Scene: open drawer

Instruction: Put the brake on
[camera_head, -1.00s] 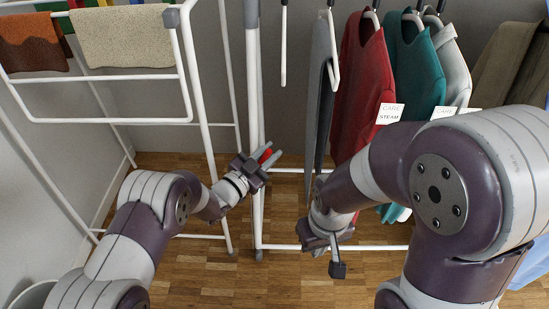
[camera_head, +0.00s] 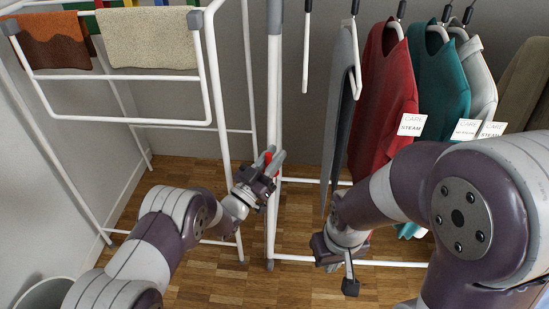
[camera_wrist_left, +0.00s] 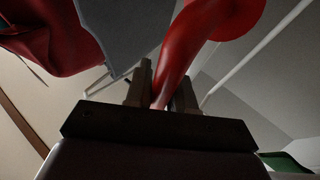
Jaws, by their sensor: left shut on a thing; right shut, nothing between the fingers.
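My left gripper (camera_head: 270,162) is shut on a red part (camera_head: 267,157), in front of the white upright post of the clothes rail. In the left wrist view the red part (camera_wrist_left: 183,50) is smooth and curved, widens at the top, and runs down between the two fingers (camera_wrist_left: 162,92). I cannot tell whether it is the brake, and its far end is out of view. My right gripper (camera_head: 350,284) is shut and empty, pointing down low in front of the rail's lower bar.
The clothes rail's post (camera_head: 275,110) stands close to my left gripper. A red garment (camera_head: 385,100), a teal one (camera_head: 440,75) and others hang at the right. A white drying rack (camera_head: 212,90) with towels stands left. Wooden floor (camera_head: 215,285) shows between my arms.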

